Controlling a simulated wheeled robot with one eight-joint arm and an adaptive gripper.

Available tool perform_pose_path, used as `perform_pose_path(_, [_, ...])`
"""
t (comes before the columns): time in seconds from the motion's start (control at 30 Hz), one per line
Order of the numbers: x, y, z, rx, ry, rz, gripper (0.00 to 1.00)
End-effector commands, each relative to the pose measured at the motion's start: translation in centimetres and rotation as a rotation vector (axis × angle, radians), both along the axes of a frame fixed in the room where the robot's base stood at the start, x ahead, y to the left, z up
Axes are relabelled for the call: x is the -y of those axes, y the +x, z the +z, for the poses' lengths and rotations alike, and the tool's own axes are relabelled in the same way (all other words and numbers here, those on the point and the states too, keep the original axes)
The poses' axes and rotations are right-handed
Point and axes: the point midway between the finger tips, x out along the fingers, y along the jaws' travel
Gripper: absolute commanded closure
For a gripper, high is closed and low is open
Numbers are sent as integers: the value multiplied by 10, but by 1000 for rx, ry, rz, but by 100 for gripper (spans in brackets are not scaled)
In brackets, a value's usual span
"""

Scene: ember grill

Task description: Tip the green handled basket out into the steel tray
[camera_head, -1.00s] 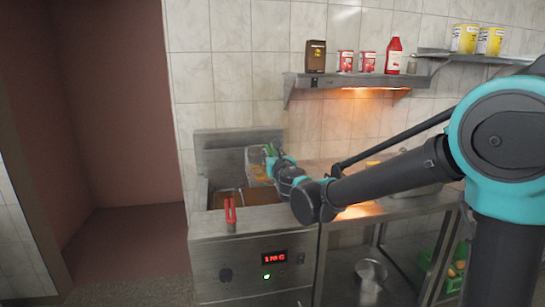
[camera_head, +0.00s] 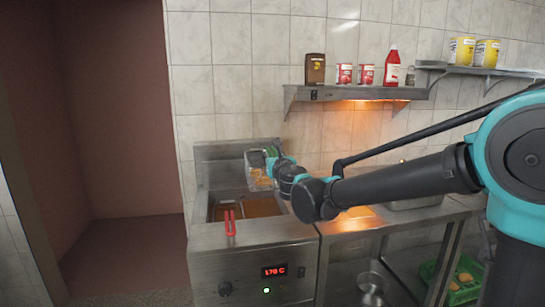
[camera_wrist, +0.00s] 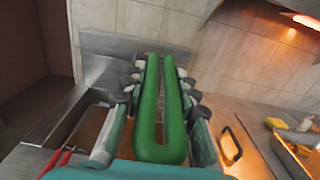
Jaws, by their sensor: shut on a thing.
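The green handle (camera_wrist: 175,148) lies between the fingers of my gripper (camera_wrist: 160,90) in the wrist view, and my gripper is shut on it. In the head view my gripper (camera_head: 278,163) holds the wire basket (camera_head: 258,170) raised and tilted above the fryer. Golden-brown food shows inside the basket.
The fryer (camera_head: 225,245) holds brown oil, and a red-handled basket (camera_head: 230,225) sits in it. A shelf (camera_head: 355,93) with cans and bottles hangs above. A green crate (camera_head: 465,285) stands low at the right. Warm light falls on the counter beside the fryer.

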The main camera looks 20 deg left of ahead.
Motion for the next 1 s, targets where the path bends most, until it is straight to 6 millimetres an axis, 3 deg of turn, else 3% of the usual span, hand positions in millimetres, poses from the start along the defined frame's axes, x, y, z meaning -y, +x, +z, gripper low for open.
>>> perform_pose_path(0.6, [22, -36, 0, 0, 0, 0, 100])
perform_pose_path(1.0, [25, -40, 0, 0, 0, 0, 100])
